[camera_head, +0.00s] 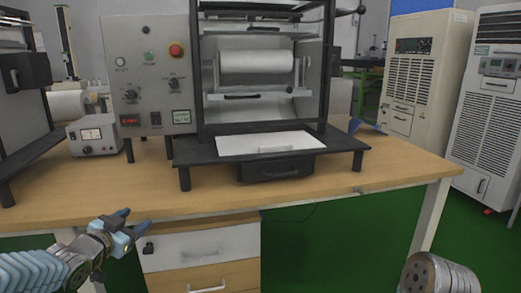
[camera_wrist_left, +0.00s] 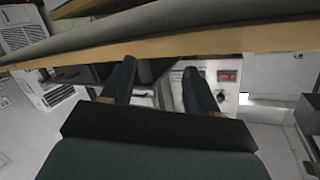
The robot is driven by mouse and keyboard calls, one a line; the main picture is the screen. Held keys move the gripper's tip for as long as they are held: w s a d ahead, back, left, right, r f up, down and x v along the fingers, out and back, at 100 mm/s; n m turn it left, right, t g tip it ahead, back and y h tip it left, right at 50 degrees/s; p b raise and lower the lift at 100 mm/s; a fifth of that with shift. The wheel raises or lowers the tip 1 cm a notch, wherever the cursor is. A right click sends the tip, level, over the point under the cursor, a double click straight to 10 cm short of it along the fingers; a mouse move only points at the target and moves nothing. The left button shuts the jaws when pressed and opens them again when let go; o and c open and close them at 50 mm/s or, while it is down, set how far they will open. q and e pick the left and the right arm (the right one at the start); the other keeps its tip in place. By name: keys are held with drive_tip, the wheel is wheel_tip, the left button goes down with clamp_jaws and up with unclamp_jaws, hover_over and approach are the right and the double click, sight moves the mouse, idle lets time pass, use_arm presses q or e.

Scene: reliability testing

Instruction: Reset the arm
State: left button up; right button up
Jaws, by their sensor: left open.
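My left gripper (camera_head: 136,222) is in the lower left of the head view, in front of the wooden table's front edge and near the drawer unit. Its two fingers are spread apart with nothing between them. In the left wrist view the open left gripper (camera_wrist_left: 158,88) points toward the table edge and a grey panel beyond. Part of my right arm (camera_head: 438,274) shows at the lower right of the head view, but its gripper is not visible.
A testing machine (camera_head: 258,100) with a white roll and a control panel (camera_head: 150,75) stands on the wooden table (camera_head: 100,195). A small grey box (camera_head: 93,135) sits left of it. A drawer unit (camera_head: 200,245) is under the table. Tall white cabinets (camera_head: 425,75) stand at the right.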

use_arm(q)
drive_tip(key=s+d+f+n+g, duration=0.15)
drive_tip(key=d+f, duration=0.25)
drive_tip(key=f, duration=0.5)
drive_tip(key=s+d+f+n+g+h, duration=0.1)
drive_tip(key=s+d+f+g, duration=0.15)
drive_tip(key=f, duration=0.65)
drive_tip(key=s+d+f+n+g, duration=0.1)
drive_tip(key=d+f+n+g, duration=0.15)
drive_tip(key=d+f, duration=0.45)
drive_tip(key=s+d+f+n+g, duration=0.1)
drive_tip(key=s+d+f+g, duration=0.3)
drive_tip(key=s+f, duration=0.6)
drive_tip(key=s+d+f+n+g, duration=0.2)
drive_tip(key=s+d+f+g, duration=0.1)
drive_tip(key=s+f, duration=0.7)
drive_tip(key=shift+s+d+g+h, duration=0.4)
drive_tip(key=shift+s+g, duration=0.35)
drive_tip(key=shift+s, duration=0.3)
drive_tip(key=shift+f, duration=0.1)
